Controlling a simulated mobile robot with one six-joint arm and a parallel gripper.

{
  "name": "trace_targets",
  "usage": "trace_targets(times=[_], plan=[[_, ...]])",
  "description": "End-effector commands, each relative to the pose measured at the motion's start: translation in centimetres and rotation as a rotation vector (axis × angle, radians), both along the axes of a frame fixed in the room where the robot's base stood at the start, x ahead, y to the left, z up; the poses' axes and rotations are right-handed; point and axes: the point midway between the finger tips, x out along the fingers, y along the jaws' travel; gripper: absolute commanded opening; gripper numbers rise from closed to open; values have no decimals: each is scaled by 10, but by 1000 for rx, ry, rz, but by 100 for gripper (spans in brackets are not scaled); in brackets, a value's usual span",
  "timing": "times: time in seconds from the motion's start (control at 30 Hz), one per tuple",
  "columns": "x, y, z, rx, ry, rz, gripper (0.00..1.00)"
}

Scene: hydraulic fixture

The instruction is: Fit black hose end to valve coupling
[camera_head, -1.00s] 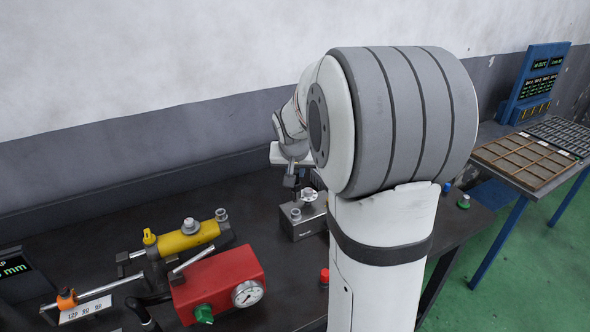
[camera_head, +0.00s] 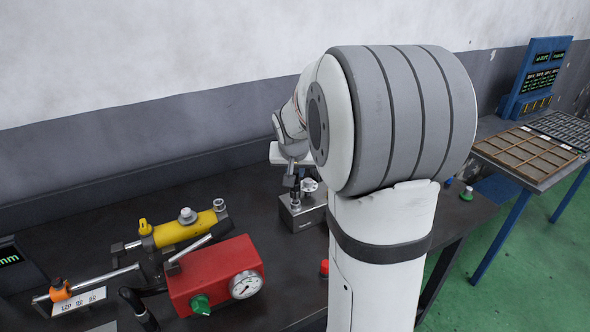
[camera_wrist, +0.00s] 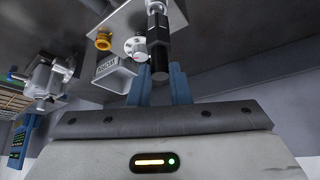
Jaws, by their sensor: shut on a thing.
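My gripper (camera_wrist: 160,88) is shut on the black hose end (camera_wrist: 159,58), a dark cylinder between its two blue fingers in the wrist view. The grey metal valve block (camera_head: 302,216) stands on the bench just below my gripper. It also shows in the wrist view (camera_wrist: 118,74), with a round pale knob (camera_wrist: 135,47) beside the hose end. A silver fitting (camera_wrist: 155,7) is in line with the far end of the black piece. I cannot tell whether the hose end is seated on the coupling. My arm hides part of the block in the head view.
A red pump (camera_head: 214,272) with a gauge and green knob stands front left on the dark bench. A yellow cylinder (camera_head: 180,231) lies behind it. A red cap (camera_head: 324,268) is close to my arm. Bare bench lies between pump and block.

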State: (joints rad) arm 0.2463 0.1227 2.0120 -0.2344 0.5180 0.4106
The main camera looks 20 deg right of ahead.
Motion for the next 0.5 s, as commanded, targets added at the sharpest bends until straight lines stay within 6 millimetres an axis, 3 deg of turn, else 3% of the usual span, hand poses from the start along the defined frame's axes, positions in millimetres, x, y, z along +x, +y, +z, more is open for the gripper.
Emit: trace_targets(times=[0.5], plan=[[0,1,-14,0,0,1,0]])
